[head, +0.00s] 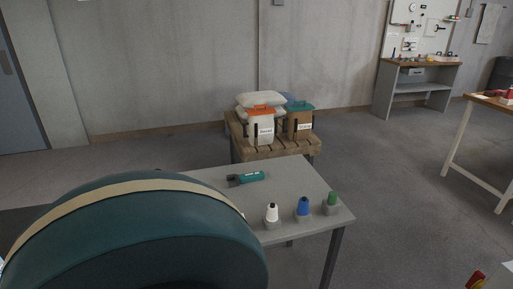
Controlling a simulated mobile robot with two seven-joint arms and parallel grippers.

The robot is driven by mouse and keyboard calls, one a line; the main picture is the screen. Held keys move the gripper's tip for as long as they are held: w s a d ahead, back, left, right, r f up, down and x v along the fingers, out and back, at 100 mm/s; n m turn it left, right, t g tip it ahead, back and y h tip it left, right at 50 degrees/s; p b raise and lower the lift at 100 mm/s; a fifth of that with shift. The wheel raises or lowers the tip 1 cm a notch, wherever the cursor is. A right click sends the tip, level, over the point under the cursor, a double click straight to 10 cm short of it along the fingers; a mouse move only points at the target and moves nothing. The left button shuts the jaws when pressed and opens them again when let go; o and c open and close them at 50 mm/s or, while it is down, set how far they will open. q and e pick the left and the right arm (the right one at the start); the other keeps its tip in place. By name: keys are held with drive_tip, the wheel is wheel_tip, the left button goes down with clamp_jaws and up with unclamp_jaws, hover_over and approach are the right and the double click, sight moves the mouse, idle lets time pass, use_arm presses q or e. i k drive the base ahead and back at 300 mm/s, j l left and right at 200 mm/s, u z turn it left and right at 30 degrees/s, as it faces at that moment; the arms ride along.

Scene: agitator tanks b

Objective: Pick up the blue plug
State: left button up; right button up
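The blue plug (304,204) stands upright in a small grey holder (303,217) near the front right edge of a grey table (290,178). It is between a white plug (272,212) on its left and a green plug (333,198) on its right, each in a similar grey holder. The blue plug is in clear view, with nothing touching it from above. Neither of my grippers is in the head view.
A large dark teal rounded body (140,240) with a tan band hides the table's left part. A teal tool (246,179) lies farther back on the table. Behind stand a pallet (280,148) with containers and sacks, and a workbench (420,64). Open floor lies right of the table.

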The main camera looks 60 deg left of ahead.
sight(302, 208)
drive_tip(key=u, duration=1.7)
